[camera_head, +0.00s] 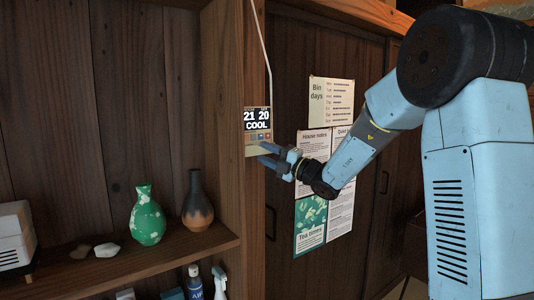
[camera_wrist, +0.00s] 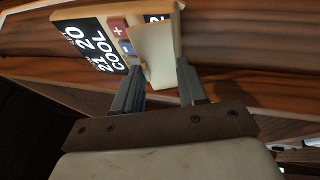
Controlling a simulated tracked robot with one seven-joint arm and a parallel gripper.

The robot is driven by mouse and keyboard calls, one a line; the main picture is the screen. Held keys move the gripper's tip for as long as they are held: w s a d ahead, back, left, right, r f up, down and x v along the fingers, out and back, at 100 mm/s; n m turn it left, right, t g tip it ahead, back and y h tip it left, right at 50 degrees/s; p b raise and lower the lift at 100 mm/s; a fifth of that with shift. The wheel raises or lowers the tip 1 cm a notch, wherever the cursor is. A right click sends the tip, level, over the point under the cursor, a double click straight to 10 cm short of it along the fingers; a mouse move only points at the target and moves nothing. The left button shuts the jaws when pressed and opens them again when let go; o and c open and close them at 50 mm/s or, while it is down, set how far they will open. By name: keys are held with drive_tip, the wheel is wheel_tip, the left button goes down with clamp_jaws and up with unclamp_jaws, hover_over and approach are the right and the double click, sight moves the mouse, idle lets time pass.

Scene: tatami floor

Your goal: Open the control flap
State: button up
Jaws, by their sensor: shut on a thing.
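The wall control (camera_head: 257,118) is a small cream unit with a black display reading "21 20 COOL", mounted on the wooden post. It also shows, tilted, in the wrist view (camera_wrist: 97,45), with a red plus button and a blue minus button bare beside the display. Its cream flap (camera_wrist: 150,48) stands out from the face, between my fingers. My gripper (camera_wrist: 159,70) is shut on the flap; the fingertips partly hide its lower edge. In the head view my gripper (camera_head: 268,152) reaches the lower part of the unit from the right.
A cable runs up the post from the control. Notices, including "House rules" (camera_head: 313,143), hang on the wall behind my arm. On the left, a wooden shelf holds a green vase (camera_head: 148,217), a dark vase (camera_head: 197,205) and stones; bottles stand below.

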drive_tip(key=shift+f+n+t+y, duration=0.15)
drive_tip(key=shift+f+n+y, duration=0.4)
drive_tip(key=shift+y, duration=0.45)
drive_tip(key=shift+f+n+t+y, duration=0.15)
drive_tip(key=shift+f+n+y, duration=0.15)
drive_tip(key=shift+n+y, duration=0.6)
drive_tip(key=o, duration=1.1)
drive_tip(key=shift+c, duration=0.2)
drive_tip(key=shift+r, duration=0.1)
drive_tip(key=v, duration=1.4)
drive_tip(key=shift+w+f, duration=0.2)
drive_tip(key=shift+a, duration=0.15)
drive_tip(key=shift+c, duration=0.4)
